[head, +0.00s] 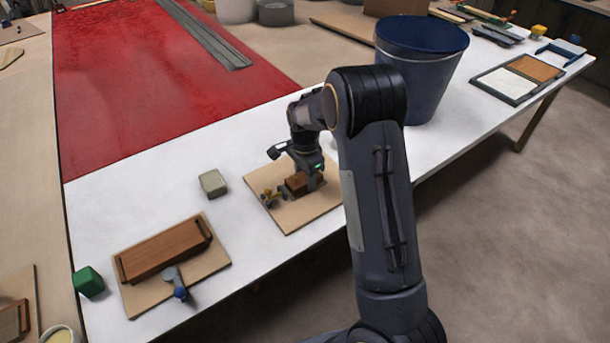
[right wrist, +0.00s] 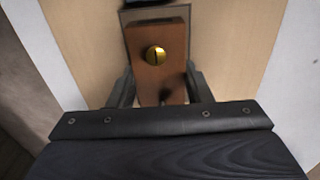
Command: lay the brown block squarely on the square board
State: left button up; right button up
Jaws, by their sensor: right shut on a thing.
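The brown block (head: 297,185) is between the fingers of my right gripper (head: 309,180), over the pale wooden board (head: 299,216). In the right wrist view the fingers are shut on both sides of the block (right wrist: 150,48). A small brass and dark fitting (head: 270,195) is beside the block on the left. The block looks low over the board. I cannot tell whether it touches it, and the gripper hides part of it. My left gripper is out of view.
A second board (head: 138,299) to the left bears a long brown block (head: 165,250) and a blue-knobbed clamp (head: 176,284). A grey-green block (head: 213,183) and a green cube (head: 88,281) are on the white table. A blue bucket (head: 418,75) stands behind my right arm.

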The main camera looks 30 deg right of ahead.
jog(key=o, duration=1.1)
